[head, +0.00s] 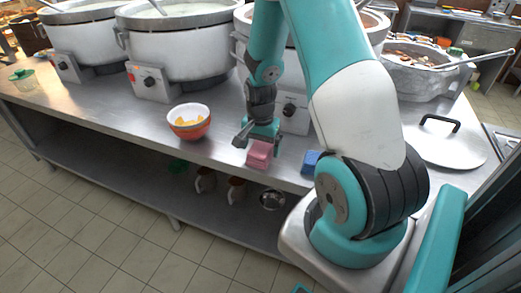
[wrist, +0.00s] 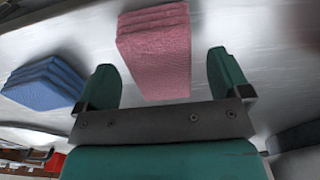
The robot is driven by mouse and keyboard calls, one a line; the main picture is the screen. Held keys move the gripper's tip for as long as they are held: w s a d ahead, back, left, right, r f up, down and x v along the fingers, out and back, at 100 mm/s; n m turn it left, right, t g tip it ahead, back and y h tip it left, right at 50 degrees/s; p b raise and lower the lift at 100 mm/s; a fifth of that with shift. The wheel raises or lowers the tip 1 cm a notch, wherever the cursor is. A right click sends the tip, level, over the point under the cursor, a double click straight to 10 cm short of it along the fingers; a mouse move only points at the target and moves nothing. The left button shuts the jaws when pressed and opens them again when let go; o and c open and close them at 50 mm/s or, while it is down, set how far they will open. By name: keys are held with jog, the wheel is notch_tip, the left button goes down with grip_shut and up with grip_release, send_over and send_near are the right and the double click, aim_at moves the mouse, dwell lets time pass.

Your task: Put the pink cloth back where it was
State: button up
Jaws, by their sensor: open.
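The pink cloth (head: 260,153) is a folded stack on the steel counter near its front edge. In the wrist view the pink cloth (wrist: 155,50) lies ahead of and partly between my gripper's two teal fingers. My gripper (head: 258,140) is open, right at the cloth in the head view. In the wrist view my gripper (wrist: 165,85) shows a wide gap between its fingers, and neither clearly touches the cloth. A folded blue cloth (head: 311,160) lies to the right of it in the head view; the blue cloth (wrist: 45,82) is at left in the wrist view.
An orange-and-white bowl (head: 189,122) with yellow contents stands left on the counter (head: 120,115). Large stockpots (head: 175,45) line the back. A lid with a black handle (head: 445,145) lies at right. Mugs (head: 236,190) and a metal bowl (head: 272,199) sit on the shelf below.

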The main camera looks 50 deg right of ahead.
aim_at(260, 148)
notch_tip(260, 148, up, 10)
jog(key=a+r+n+t+y, duration=0.1)
jog(key=a+r+n, duration=0.55)
jog(key=a, duration=0.65)
jog(key=s+a+r+n+y, duration=0.1)
jog(key=s+a+r+n, duration=0.1)
jog(key=s+a+n, duration=0.3)
jog(key=s+a+r+n+y, duration=0.1)
jog(key=s+a+r+n, duration=0.2)
jog(key=s+a+n, duration=0.2)
jog(key=s+a+r+n+g+y, duration=0.1)
jog(key=s+a+r+n, duration=0.2)
jog(key=s+a+n, duration=0.2)
jog(key=shift+a, duration=1.35)
